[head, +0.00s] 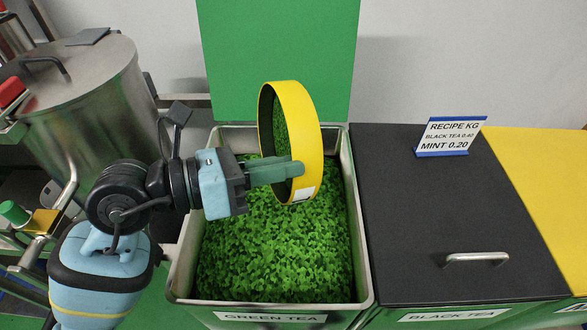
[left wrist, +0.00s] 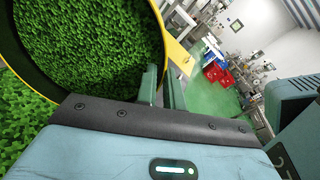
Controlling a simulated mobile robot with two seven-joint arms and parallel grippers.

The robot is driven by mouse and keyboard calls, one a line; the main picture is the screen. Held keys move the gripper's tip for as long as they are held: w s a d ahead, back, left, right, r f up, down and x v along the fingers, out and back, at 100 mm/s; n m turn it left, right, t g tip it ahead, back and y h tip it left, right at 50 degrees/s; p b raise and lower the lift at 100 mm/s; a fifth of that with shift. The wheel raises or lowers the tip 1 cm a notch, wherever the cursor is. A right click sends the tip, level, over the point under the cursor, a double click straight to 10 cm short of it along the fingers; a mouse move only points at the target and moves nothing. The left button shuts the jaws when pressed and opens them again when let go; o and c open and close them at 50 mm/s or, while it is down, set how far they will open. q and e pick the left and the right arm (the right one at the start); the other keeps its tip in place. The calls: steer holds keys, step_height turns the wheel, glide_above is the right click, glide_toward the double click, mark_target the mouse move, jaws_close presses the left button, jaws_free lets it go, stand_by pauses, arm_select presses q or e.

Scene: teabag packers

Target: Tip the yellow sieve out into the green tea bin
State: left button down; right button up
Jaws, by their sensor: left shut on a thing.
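The yellow sieve (head: 299,135) is held on its side above the green tea bin (head: 361,255), its rim near vertical and its open face turned left. Green leaf shows inside its ring. It also shows in the left wrist view (left wrist: 180,56), with green leaf filling the ring. My left gripper (head: 292,170) is shut on the lower part of the sieve's rim. The bin is open and full of green leaf, with a "GREEN TEA" label on its front. Whether leaf is falling cannot be told. My right gripper is not in view.
The black tea bin on the right has a closed black lid (head: 430,215) with a handle and a recipe sign (head: 446,136) on it. A yellow lid (head: 550,180) lies further right. The raised green lid (head: 278,60) stands behind the green tea bin. A steel drum (head: 90,95) stands at left.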

arm_select(q)
steer(key=s+a+f+t+h+b, duration=0.2)
steer(key=a+h+b, duration=0.3)
steer(key=b, duration=0.8)
steer(key=shift+s+a+f+h, duration=0.2)
steer(key=shift+a+h, duration=0.2)
steer(key=shift+a, duration=0.35)
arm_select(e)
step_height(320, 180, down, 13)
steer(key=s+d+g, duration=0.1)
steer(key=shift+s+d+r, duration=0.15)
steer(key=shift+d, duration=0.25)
arm_select(q)
steer(key=shift+r, duration=0.1)
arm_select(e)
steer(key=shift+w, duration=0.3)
arm_select(q)
steer(key=shift+a, duration=0.15)
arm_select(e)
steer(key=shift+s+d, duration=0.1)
